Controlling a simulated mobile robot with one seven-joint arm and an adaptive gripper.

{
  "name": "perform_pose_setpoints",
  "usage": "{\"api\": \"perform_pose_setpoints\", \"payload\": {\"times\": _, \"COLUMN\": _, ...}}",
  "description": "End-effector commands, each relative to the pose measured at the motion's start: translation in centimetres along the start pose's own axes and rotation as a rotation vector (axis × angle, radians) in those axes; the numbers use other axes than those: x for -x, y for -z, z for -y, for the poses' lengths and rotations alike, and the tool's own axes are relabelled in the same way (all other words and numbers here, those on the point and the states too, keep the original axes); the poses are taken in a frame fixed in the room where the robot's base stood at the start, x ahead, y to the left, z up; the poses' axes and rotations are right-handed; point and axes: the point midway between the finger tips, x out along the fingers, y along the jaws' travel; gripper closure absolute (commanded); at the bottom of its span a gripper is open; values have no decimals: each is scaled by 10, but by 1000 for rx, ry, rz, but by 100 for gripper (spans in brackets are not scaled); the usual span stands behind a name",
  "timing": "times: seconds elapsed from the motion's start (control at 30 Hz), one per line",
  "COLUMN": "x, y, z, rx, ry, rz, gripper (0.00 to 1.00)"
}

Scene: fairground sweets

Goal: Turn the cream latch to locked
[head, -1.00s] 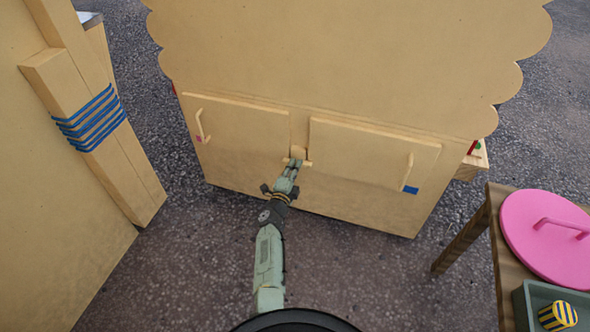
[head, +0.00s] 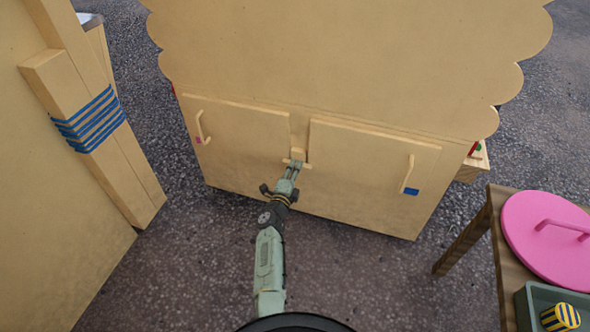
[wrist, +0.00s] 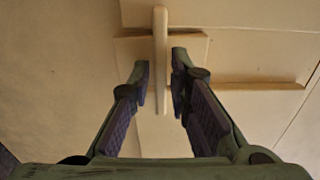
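The cream latch (head: 301,164) is a small bar on the front of the cream cabinet, between its two doors. It lies crosswise in the head view. In the wrist view the latch (wrist: 160,60) is a long pale bar running up and down the picture. My gripper (wrist: 159,75) is open, with one fingertip on each side of the bar. The right fingertip looks closer to it; whether it touches, I cannot tell. In the head view my gripper (head: 292,168) is at the latch and hides part of it.
The left door (head: 240,135) and right door (head: 365,158) look closed, each with a bar handle. A wooden panel with blue cord (head: 88,118) stands at left. A table at right bears a pink lid (head: 540,245) and a green tray (head: 522,305). The floor around my arm is clear.

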Motion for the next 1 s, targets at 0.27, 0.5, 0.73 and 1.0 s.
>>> {"api": "perform_pose_setpoints", "payload": {"times": 0.27, "x": 0, "y": 0, "z": 0, "rx": 2, "ry": 0, "rz": 0, "gripper": 70}}
{"api": "perform_pose_setpoints", "payload": {"times": 0.5, "x": 0, "y": 0, "z": 2, "rx": 37, "ry": 0, "rz": 0, "gripper": 70}}
{"api": "perform_pose_setpoints", "payload": {"times": 0.73, "x": 0, "y": -1, "z": 6, "rx": 352, "ry": -1, "rz": -1, "gripper": 70}}
{"api": "perform_pose_setpoints", "payload": {"times": 1.0, "x": 0, "y": -1, "z": 5, "rx": 899, "ry": -2, "rz": 1, "gripper": 70}}
